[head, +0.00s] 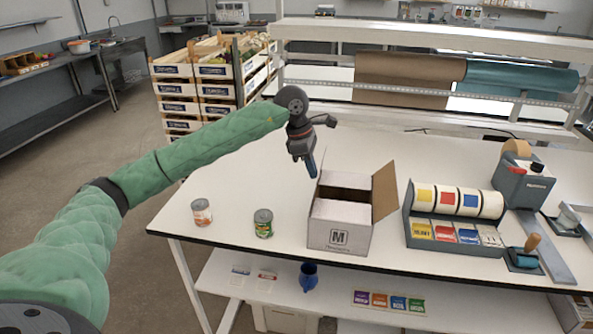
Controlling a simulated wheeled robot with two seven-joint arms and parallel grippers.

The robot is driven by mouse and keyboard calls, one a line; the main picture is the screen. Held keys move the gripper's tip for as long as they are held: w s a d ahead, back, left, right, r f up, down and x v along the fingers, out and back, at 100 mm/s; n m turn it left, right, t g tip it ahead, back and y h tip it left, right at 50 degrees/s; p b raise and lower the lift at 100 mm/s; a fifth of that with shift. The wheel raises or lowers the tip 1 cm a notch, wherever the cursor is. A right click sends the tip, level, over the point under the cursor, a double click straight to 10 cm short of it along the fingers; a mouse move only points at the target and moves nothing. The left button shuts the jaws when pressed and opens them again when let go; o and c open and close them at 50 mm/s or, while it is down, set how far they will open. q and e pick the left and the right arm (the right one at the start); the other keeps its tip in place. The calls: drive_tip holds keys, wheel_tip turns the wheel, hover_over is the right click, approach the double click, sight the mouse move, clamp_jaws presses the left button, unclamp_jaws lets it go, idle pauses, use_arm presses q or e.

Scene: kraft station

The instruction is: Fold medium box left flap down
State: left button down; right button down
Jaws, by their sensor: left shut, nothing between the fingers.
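The medium box (338,236) is a white and brown carton marked "M" on its front, standing on the white table. Its right flap (385,191) stands up and leans outward. I cannot clearly make out the left flap; only a thin brown edge shows along the left side. My left gripper (311,168) points down beside the box's back left corner, shut and empty; I cannot tell whether it touches the box. My right gripper is not in view.
Two cans, one orange-white (202,212) and one green (263,224), stand left of the box. A label dispenser (452,239) and a tape dispenser (524,183) stand to the right. A shelf frame with paper rolls (406,80) is behind.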

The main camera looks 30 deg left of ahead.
use_arm(q)
drive_tip(key=shift+d+r, duration=0.1)
drive_tip(key=shift+d, duration=0.2)
drive_tip(key=shift+w+d+f+b, duration=0.15)
drive_tip(key=shift+d+f+b, duration=0.2)
drive_tip(key=shift+d, duration=0.1)
drive_tip(key=shift+w+d+f+b, duration=0.2)
drive_tip(key=shift+d+b, duration=0.15)
drive_tip(key=shift+d, duration=0.3)
drive_tip(key=shift+w+d+f+b, duration=0.2)
drive_tip(key=shift+d+b, duration=0.1)
drive_tip(key=shift+d, duration=0.3)
drive_tip(key=shift+w+d+f+b, duration=0.15)
drive_tip(key=shift+d+f+b, duration=0.3)
drive_tip(key=shift+f+b, duration=0.4)
drive_tip(key=shift+f+b, duration=0.35)
drive_tip(key=shift+r, duration=0.1)
